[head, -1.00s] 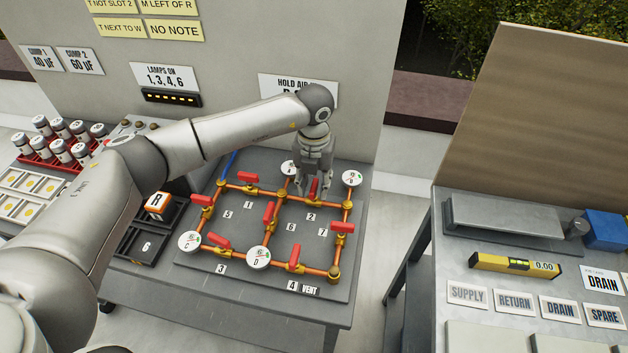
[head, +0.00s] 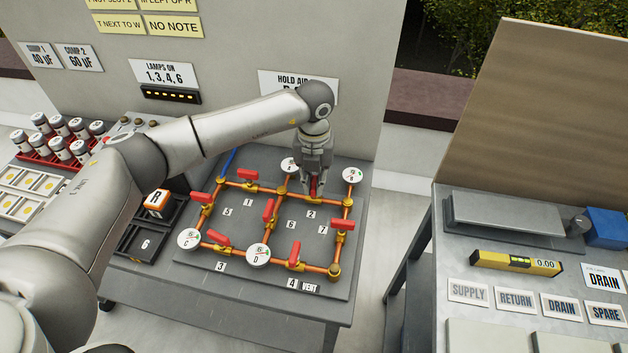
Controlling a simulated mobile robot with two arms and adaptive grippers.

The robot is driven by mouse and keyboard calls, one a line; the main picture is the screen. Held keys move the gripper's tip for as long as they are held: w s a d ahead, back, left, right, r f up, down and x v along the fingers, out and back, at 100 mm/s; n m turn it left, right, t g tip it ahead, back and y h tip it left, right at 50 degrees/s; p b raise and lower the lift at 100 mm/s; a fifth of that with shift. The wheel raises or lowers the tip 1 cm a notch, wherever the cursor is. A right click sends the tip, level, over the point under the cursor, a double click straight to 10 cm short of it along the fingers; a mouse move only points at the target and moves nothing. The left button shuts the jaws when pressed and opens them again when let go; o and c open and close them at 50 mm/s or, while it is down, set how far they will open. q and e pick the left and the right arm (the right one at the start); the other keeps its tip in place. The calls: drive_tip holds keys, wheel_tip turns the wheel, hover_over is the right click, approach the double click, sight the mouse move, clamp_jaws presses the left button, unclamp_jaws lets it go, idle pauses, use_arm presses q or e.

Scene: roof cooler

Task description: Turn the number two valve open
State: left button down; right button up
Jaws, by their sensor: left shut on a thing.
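The number two valve has a red handle (head: 313,189) on the top copper pipe, just above the label 2 (head: 310,214). My left gripper (head: 315,186) points down from above and is shut on this red handle. The fingers hide much of the handle, so its exact angle is hard to tell. The valve sits between two round gauges, A (head: 289,164) and B (head: 351,175). My right gripper is not in view.
Other red valve handles stand close by, such as those by labels 1 (head: 251,188), 6 (head: 268,210) and 7 (head: 343,225). Gauges C (head: 189,239) and D (head: 258,255) are at the front. A second bench (head: 450,262) stands at the right, beyond a gap.

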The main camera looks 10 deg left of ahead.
use_arm(q)
drive_tip(key=n+b, duration=0.1)
drive_tip(key=n, duration=0.2)
drive_tip(key=shift+f, duration=0.1)
drive_tip(key=n+b, duration=0.1)
drive_tip(key=n, duration=0.4)
drive_tip(key=shift+b, duration=0.35)
drive_tip(key=n, duration=0.3)
drive_tip(key=shift+b, duration=0.3)
drive_tip(key=shift+n, duration=1.8)
drive_tip(key=c, duration=1.5)
unclamp_jaws()
